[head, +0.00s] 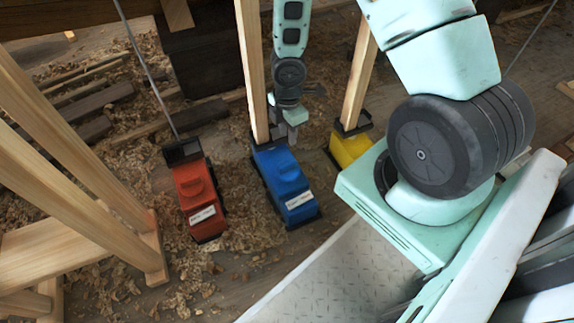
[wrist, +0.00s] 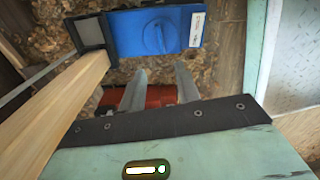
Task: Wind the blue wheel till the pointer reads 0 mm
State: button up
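The blue unit (head: 284,184) stands on the ground at the foot of a wooden post, with a white label on its front. Its raised blue wheel (wrist: 160,36) shows on the unit's top in the wrist view; the label is too small to read. My gripper (head: 290,134) hangs by the post, just behind the blue unit. In the wrist view my gripper (wrist: 161,72) has its two fingers apart with nothing between them. The fingertips point toward the blue unit, and the wheel is outside them. I cannot make out a pointer or a millimetre scale.
A red unit (head: 196,196) stands left of the blue one, and a yellow unit (head: 350,148) stands right. Wooden posts (head: 253,70) rise close to my arm. A timber trestle (head: 85,170) is at left. Shavings and planks cover the ground.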

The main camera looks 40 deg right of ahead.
aim_at(288, 165)
notch_tip(288, 165, down, 15)
jog(key=b, duration=1)
jog(key=shift+r, duration=0.15)
grip_shut()
